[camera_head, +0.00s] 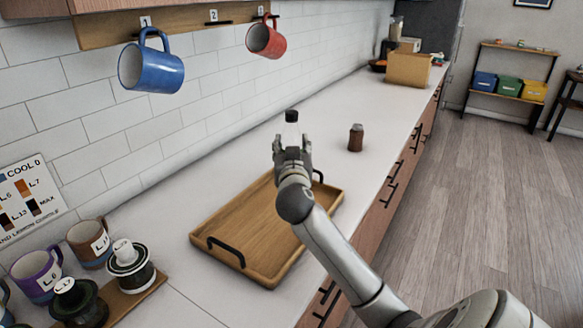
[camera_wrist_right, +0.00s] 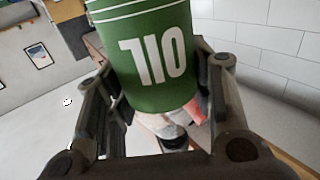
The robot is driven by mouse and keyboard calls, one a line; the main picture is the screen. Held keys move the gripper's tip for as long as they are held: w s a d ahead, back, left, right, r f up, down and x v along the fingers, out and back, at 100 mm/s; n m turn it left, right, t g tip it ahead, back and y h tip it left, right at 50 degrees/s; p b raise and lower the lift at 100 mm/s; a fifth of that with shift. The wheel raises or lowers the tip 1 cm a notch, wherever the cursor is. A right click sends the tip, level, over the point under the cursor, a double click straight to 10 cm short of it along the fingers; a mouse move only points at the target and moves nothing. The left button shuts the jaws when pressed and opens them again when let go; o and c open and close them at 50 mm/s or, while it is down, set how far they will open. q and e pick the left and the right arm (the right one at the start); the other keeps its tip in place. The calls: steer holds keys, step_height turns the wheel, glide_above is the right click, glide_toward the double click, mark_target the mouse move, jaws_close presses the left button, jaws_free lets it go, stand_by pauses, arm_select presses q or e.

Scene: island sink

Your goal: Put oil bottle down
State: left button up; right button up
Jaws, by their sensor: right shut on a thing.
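The oil bottle (camera_wrist_right: 152,60) is green with white lettering reading OIL in the right wrist view. It sits between the fingers of my right gripper (camera_wrist_right: 155,100), which is shut on it. In the head view my right gripper (camera_head: 292,148) is over the counter, at the far end of the wooden tray. I cannot tell whether the bottle's base touches anything. My left gripper is not in view.
The wooden tray (camera_head: 228,230) with black handles lies on the white counter (camera_head: 330,108). A brown shaker (camera_head: 356,138) stands right of the gripper. Mugs and jars crowd the lower left. A blue mug (camera_head: 150,68) and red mug (camera_head: 266,38) hang above. Bare counter extends beyond the gripper.

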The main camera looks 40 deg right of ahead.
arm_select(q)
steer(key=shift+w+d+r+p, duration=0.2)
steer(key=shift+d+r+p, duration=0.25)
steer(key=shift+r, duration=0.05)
arm_select(e)
steer(key=w+d+f, duration=0.3)
steer(key=f, duration=0.5)
steer(key=shift+f, duration=0.15)
steer(key=shift+f, duration=0.15)
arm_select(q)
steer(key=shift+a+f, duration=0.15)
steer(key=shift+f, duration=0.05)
arm_select(e)
steer(key=o, duration=1.3)
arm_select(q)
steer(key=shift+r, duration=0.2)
arm_select(e)
steer(key=shift+s, duration=0.1)
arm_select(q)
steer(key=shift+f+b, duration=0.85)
arm_select(e)
steer(key=v, duration=0.7)
steer(key=shift+s+a, duration=0.15)
